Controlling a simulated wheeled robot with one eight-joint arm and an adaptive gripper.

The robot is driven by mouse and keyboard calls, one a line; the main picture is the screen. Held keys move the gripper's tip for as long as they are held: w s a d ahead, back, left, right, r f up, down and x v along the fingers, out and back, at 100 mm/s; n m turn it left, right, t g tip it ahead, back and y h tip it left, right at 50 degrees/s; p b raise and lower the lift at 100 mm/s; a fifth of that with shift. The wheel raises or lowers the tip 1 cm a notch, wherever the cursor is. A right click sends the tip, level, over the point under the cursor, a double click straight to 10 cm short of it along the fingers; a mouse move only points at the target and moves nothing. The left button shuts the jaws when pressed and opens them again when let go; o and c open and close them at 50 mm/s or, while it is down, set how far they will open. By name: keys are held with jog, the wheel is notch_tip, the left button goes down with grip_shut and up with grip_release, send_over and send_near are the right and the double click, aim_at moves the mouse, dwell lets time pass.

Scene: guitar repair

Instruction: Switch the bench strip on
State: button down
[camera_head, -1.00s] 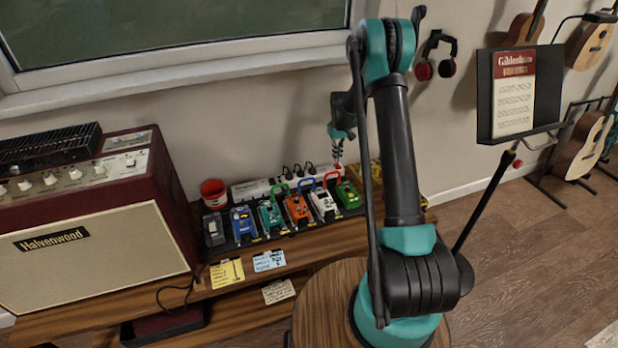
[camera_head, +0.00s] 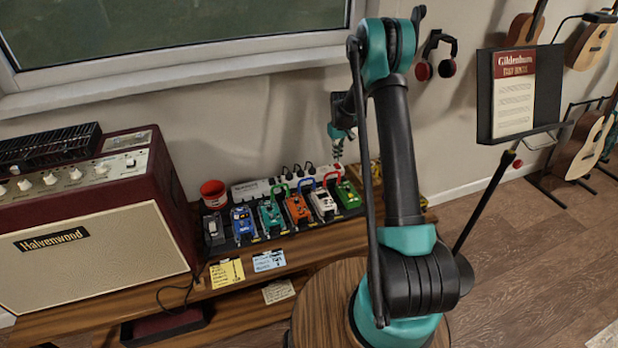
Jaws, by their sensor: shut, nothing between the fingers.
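The bench strip (camera_head: 252,188) is a long white power strip at the back of the wooden bench, against the wall. Several black plugs stand in it. My gripper (camera_head: 337,158) is shut and empty, pointing down at the right end of the strip. I cannot tell whether it touches the strip. The gripper and arm partly hide that end.
A pedalboard with several coloured pedals (camera_head: 298,208) stands in front of the strip. A red tub (camera_head: 213,193) is at its left, beside the large amplifier (camera_head: 95,230). A music stand (camera_head: 520,95) and guitars (camera_head: 585,150) are at the right.

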jog(key=shift+f, duration=1.05)
dwell(0.7)
jog(key=shift+r, duration=3.5)
